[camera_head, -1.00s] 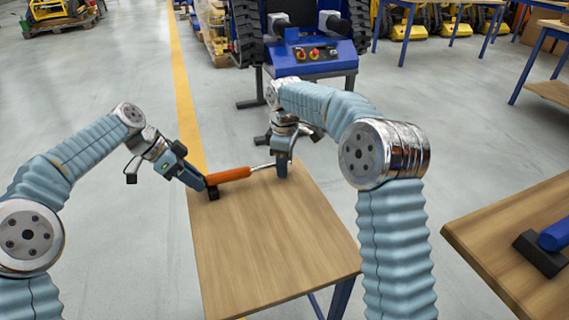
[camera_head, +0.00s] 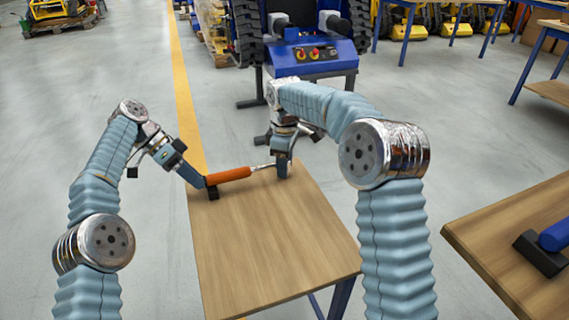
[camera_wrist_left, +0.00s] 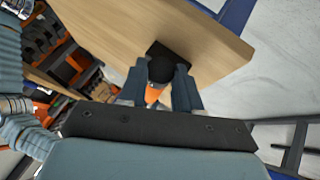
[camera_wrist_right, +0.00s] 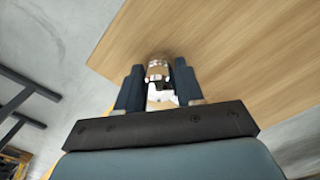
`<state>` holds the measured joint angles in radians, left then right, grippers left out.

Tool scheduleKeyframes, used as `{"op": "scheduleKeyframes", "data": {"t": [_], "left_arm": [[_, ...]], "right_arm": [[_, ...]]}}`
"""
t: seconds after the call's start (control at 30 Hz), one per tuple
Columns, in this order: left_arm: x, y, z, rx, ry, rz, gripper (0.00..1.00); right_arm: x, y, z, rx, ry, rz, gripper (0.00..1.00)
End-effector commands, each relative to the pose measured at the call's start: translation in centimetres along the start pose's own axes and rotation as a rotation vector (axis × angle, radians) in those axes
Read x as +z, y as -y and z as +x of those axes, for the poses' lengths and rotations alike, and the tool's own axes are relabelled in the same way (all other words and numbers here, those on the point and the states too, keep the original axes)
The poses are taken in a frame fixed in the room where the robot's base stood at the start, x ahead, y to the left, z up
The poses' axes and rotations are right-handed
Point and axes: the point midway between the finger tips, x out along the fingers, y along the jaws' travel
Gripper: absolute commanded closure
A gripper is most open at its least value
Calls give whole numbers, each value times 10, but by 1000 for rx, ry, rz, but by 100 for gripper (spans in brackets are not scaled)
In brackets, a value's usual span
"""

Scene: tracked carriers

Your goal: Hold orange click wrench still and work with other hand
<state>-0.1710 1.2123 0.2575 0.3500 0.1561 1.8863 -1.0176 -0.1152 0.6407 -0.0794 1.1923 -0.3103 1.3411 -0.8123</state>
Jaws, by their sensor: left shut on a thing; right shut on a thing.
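The orange click wrench (camera_head: 230,175) lies level across the far end of the small wooden table (camera_head: 265,245), its orange handle to the left and its thin silver shaft to the right. My left gripper (camera_head: 206,182) is shut on the handle end; the left wrist view shows the black handle end and some orange (camera_wrist_left: 152,95) between the fingers. My right gripper (camera_head: 283,167) is shut on the silver head end, which shows between its fingers in the right wrist view (camera_wrist_right: 158,72). The fingers hide part of both ends.
A black block (camera_head: 213,193) sits at the table's left edge by the handle end. A second wooden table (camera_head: 490,255) at right carries a blue-handled tool (camera_head: 553,237). A blue machine (camera_head: 310,55) stands beyond. The near part of the small table is clear.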

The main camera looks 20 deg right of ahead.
Motion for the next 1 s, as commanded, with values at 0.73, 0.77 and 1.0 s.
{"op": "scheduleKeyframes", "data": {"t": [0.73,0.77,1.0], "left_arm": [[-9,-2,-11,-69,-22,62,55],[-11,-3,-14,-92,-27,80,55],[-18,-16,-38,-352,-57,278,55]], "right_arm": [[-1,0,0,1,-2,0,100],[-1,0,0,0,-1,0,100],[0,0,0,1,-1,0,100]]}}
